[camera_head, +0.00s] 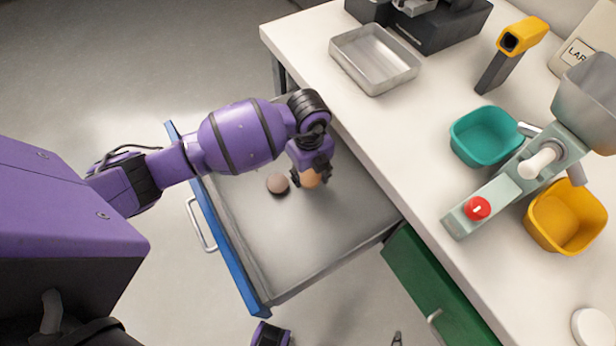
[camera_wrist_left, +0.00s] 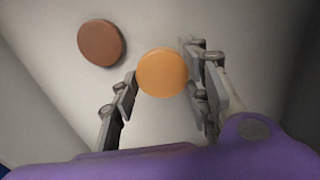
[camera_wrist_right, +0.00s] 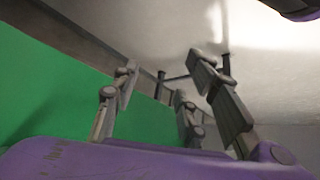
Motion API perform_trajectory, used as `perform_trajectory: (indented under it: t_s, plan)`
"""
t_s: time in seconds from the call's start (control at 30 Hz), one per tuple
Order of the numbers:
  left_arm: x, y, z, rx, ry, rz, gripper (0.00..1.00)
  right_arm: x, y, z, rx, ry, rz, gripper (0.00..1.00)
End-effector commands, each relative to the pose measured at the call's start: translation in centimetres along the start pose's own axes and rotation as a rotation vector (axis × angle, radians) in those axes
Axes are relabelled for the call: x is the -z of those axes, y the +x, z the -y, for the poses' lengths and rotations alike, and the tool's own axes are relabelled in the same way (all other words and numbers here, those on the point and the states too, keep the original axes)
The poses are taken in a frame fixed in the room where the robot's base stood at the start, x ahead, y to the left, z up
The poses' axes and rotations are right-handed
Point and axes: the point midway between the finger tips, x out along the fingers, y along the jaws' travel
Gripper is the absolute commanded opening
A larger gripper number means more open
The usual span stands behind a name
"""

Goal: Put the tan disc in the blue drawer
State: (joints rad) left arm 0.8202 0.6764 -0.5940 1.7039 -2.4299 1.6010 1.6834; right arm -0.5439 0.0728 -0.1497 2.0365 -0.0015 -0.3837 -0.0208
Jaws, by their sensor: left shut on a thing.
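The tan disc (camera_head: 312,180) is held by my left gripper (camera_head: 309,174) over the floor of the open blue drawer (camera_head: 229,247). In the left wrist view the tan disc (camera_wrist_left: 162,73) sits between the two fingertips of my left gripper (camera_wrist_left: 160,82), which is shut on it. I cannot tell whether the disc touches the drawer floor. A brown disc (camera_head: 277,184) lies in the drawer, just left of the tan one; it also shows in the left wrist view (camera_wrist_left: 101,43). My right gripper (camera_wrist_right: 165,78) is open and empty, near a green surface.
A green drawer (camera_head: 436,290) is beside the blue one. The white worktop (camera_head: 420,140) holds a metal tray (camera_head: 374,60), a teal bin (camera_head: 484,136), a yellow bin (camera_head: 565,217), a yellow-headed handheld device (camera_head: 522,36) and a pale green machine with a red knob (camera_head: 477,208).

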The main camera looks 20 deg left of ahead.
Motion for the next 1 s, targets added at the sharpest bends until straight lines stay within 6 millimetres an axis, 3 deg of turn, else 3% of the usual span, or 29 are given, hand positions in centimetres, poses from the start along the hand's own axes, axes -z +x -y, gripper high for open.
perform_trajectory:
  t_s: [0.3,0.67,0.7,0.8,1.0]
  plan:
    - [-0.5,3.6,0.1,-0.001,-0.001,0.0,0.15,0.1,0.5,0.0,0.001,-0.003,-0.004,0.4]
    - [-0.5,3.9,0.1,-0.001,0.0,0.001,0.15,0.3,0.7,0.1,0.002,-0.003,-0.009,0.4]
    - [-0.5,3.9,0.1,-0.001,0.0,0.001,0.48,0.3,0.7,0.1,0.002,-0.003,-0.009,0.4]
    - [-0.5,3.8,0.1,0.0,0.0,0.001,0.61,0.2,0.6,0.1,0.001,-0.002,-0.007,0.4]
    - [-0.5,3.8,0.1,0.0,0.0,0.001,0.61,-0.3,0.3,0.0,-0.001,-0.001,0.002,0.4]
